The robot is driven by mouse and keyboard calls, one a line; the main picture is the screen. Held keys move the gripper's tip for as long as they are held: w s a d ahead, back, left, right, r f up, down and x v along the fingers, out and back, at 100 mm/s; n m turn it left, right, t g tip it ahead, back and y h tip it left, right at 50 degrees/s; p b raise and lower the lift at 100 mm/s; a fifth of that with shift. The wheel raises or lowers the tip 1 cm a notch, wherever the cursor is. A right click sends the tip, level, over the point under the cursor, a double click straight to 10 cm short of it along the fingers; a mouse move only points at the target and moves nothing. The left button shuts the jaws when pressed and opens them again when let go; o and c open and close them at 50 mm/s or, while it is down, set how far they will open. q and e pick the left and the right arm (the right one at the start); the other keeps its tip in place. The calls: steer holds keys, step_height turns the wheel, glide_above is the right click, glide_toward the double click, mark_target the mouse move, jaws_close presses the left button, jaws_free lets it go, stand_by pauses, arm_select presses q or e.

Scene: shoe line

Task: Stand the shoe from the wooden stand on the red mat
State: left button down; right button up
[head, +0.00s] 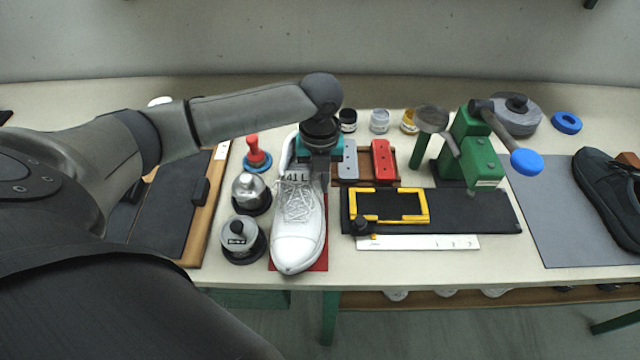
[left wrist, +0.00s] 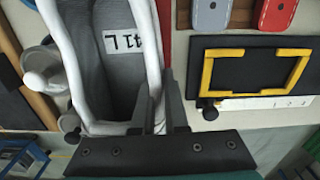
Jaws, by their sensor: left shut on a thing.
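A white lace-up shoe (head: 298,232) with a "41 L" label points its toe toward the table's front edge. The red mat (head: 322,262) lies under it, mostly covered, showing beside the toe. The shoe looks level; I cannot tell whether its sole touches the mat. My left gripper (head: 322,178) is shut on the right side of the shoe's collar. In the left wrist view, the fingers (left wrist: 160,100) pinch the collar wall of the shoe (left wrist: 68,30). My right gripper is not in view.
Metal weights (head: 240,238) and a red-handled stamp (head: 256,155) stand close left of the shoe. A black board with a yellow frame (head: 375,219) lies close right. A green press (head: 470,150) and a black shoe (head: 603,190) are farther right. A wood-edged dark board (head: 165,220) is left.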

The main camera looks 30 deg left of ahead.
arm_select(q)
steer(key=shift+f, duration=0.3)
steer(key=shift+f, duration=0.2)
steer(key=c, duration=0.9)
jaws_free()
steer(key=shift+c, duration=0.2)
step_height(320, 180, up, 12)
steer(key=shift+r+p, duration=0.2)
steer(key=shift+p, duration=0.8)
